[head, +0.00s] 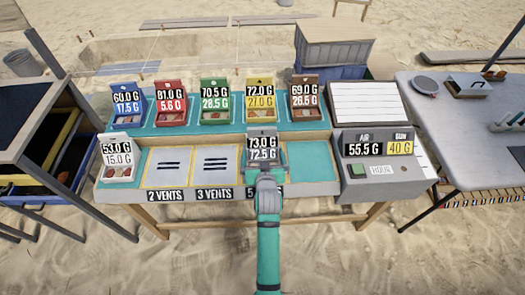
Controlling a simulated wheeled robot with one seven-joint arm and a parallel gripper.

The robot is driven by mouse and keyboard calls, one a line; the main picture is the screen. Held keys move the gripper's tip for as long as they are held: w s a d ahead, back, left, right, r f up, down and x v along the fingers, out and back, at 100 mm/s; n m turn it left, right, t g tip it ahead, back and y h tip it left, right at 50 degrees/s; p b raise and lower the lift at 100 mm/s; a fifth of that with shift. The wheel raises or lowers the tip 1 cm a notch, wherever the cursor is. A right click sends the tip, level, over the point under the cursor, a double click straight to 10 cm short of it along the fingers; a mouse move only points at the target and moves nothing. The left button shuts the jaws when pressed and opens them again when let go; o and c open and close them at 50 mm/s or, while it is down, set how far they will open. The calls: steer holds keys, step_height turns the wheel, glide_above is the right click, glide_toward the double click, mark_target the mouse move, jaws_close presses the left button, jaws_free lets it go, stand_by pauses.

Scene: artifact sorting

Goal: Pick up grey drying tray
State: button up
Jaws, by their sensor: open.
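The grey drying tray (262,133) stands in the third front bay of the sorting table, its upright label board reading 73.0 G over 72.5 G. My gripper (266,178) is open at the near side of this tray, reaching in from the front edge of the table. The gripper and arm hide the lower front of the tray and part of the vent label below it. I cannot tell whether the fingers touch the tray.
Blue (128,107), red (171,103), green (215,102), yellow (260,100) and brown (304,101) trays line the back shelf. A white tray (118,159) stands front left. A scale box (385,178) is at right. The front right bay (309,162) is empty.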

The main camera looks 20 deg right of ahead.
steer(key=shift+x, duration=1.3)
steer(key=shift+r, duration=0.1)
steer(key=c, duration=0.9)
